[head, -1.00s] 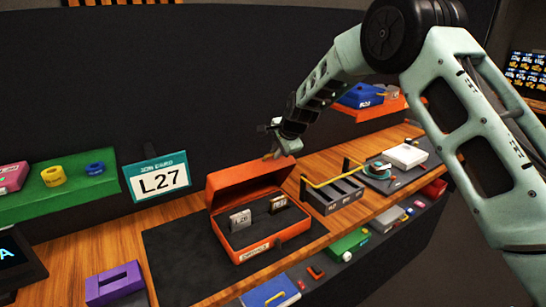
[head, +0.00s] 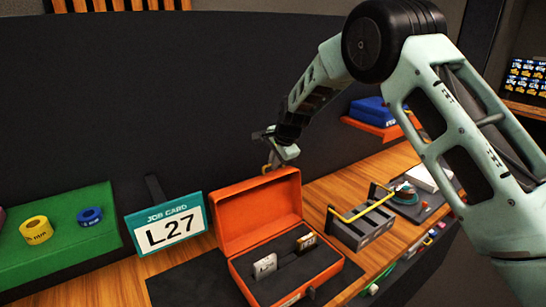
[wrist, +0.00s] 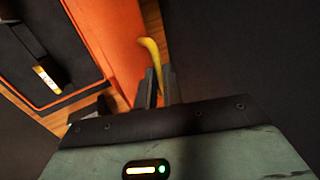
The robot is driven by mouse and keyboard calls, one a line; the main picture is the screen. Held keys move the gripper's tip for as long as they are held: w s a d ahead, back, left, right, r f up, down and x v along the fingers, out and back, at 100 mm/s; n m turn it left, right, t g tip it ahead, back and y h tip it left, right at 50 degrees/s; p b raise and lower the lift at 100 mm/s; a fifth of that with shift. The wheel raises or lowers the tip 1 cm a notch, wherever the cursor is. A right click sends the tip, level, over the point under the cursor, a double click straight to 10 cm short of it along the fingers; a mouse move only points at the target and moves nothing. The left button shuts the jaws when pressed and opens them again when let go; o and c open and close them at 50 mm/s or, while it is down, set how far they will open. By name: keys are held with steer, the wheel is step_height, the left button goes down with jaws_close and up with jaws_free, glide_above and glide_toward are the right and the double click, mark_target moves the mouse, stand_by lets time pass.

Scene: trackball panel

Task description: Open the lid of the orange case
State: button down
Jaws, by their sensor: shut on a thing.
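The orange case (head: 351,272) lies on a dark mat with its lid (head: 258,213) standing up at the back, inner face showing. In the wrist view the lid (wrist: 105,35) is an orange band. My gripper (head: 268,166) is at the lid's top edge. In the wrist view its two fingers (wrist: 159,88) are shut on a curved yellow handle (wrist: 150,53) by the lid.
A job card sign reading L27 (head: 168,228) stands left of the case. A grey rack with a yellow bar (head: 362,228) stands close on the right. A green shelf (head: 75,245) with yellow and blue rolls is at far left. A dark wall rises behind.

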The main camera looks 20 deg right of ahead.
steer(key=shift+w+r, duration=0.2)
steer(key=shift+w, duration=0.1)
steer(key=c, duration=1.5)
jaws_free()
steer(key=shift+c, duration=0.2)
steer(key=shift+f, duration=0.1)
steer(key=shift+s, duration=0.1)
steer(key=b+v, duration=0.5)
steer(key=v, duration=1.2)
steer(key=shift+r+b, duration=0.3)
steer(key=shift+b, duration=0.1)
